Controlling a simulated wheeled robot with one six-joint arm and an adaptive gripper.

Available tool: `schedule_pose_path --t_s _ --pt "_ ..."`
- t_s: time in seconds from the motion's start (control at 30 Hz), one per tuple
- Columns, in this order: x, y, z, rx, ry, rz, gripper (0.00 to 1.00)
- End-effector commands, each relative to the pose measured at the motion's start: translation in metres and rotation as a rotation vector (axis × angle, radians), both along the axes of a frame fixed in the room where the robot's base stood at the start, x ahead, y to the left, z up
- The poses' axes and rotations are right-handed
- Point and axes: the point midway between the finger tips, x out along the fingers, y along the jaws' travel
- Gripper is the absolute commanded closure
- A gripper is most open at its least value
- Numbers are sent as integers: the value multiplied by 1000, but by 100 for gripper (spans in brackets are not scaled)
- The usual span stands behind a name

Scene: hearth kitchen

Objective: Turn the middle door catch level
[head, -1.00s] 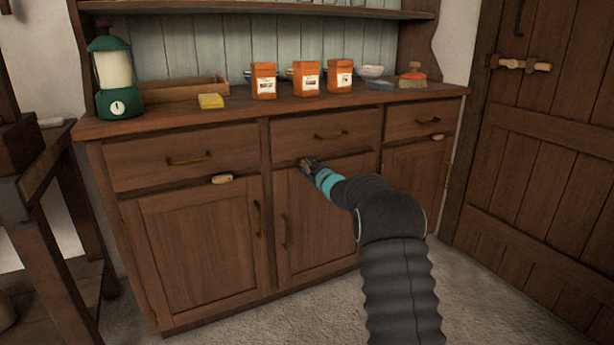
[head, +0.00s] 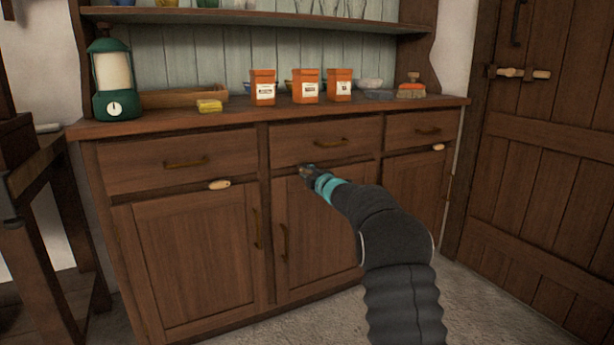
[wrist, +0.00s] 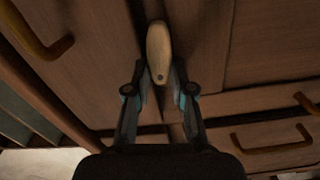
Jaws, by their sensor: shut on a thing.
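The middle door catch (wrist: 159,48) is a pale wooden toggle with a dark pivot dot near one end. In the wrist view it lies between the fingertips of my gripper (wrist: 160,72), which is shut on it. It runs nearly parallel to the gap between the middle drawer and the middle door (head: 320,235), so it looks about level; a slight tilt is hard to rule out. In the head view my gripper (head: 305,172) is at the top of the middle door and hides the catch.
The left catch (head: 219,184) and right catch (head: 438,147) look roughly level. Brass handles stick out on the middle drawer (head: 331,142) and middle door (head: 283,240). Orange packets, a green lantern (head: 113,80) and a yellow sponge (head: 209,105) stand on the counter above.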

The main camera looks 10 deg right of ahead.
Motion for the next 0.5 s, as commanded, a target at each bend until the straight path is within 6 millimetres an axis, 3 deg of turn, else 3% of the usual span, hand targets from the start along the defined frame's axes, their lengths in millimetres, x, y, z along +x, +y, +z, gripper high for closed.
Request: schedule_pose_path --t_s 0.5 --pt "0 0 2 -153 -52 -1 100"
